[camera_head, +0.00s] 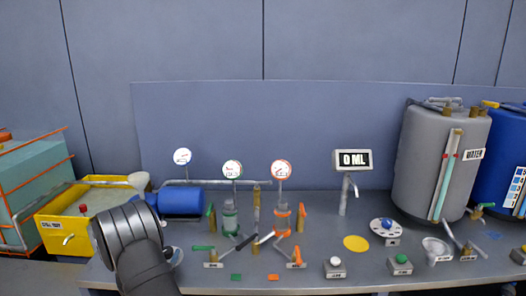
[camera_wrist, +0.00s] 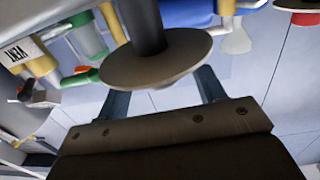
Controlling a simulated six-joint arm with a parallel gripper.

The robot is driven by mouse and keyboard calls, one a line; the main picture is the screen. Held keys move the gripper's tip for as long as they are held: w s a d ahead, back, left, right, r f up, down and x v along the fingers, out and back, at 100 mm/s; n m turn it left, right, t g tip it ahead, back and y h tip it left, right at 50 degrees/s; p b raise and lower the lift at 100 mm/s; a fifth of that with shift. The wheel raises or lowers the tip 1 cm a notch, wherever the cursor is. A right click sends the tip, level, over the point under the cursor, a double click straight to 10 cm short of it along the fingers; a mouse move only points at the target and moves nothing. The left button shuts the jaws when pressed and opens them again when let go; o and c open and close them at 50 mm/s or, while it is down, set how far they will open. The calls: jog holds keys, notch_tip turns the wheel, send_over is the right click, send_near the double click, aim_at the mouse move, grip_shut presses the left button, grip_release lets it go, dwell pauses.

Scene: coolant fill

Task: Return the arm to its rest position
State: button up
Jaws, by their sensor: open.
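My dark arm (camera_head: 130,245) stands at the front left of the bench in the head view, and it hides the fingertips there. In the wrist view my gripper (camera_wrist: 162,92) shows its two fingers spread apart, so it is open. A grey-brown round disc (camera_wrist: 155,62) on a dark post (camera_wrist: 143,22) shows in front of the gap between the fingers. I cannot tell whether it touches them. A pale round piece (camera_head: 175,257) shows just right of my arm in the head view, partly hidden.
A yellow tank (camera_head: 60,236) stands left of my arm, with a blue cylinder (camera_head: 181,201) behind it. Valves with two gauges (camera_head: 232,169), (camera_head: 281,170) stand to the right. A display (camera_head: 352,160) reads 0 ML. A grey tank (camera_head: 430,165) is at the right.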

jog(key=shift+w, duration=0.85)
jog(key=s, duration=1.7)
jog(key=w, duration=1.6)
jog(key=shift+w+d, duration=0.1)
jog(key=shift+w, duration=0.45)
jog(key=shift+n+y, duration=1.5)
jog(key=shift+y, duration=0.8)
jog(key=shift+d+n+g+y, duration=0.1)
jog(key=shift+n+g+y, duration=0.85)
jog(key=shift+y, duration=0.65)
jog(key=shift+n+g+y, duration=0.65)
jog(key=shift+n+y, duration=0.6)
jog(key=shift+y, duration=0.35)
jog(key=v, duration=0.9)
jog(key=shift+s+r, duration=0.1)
jog(key=shift+s, duration=0.25)
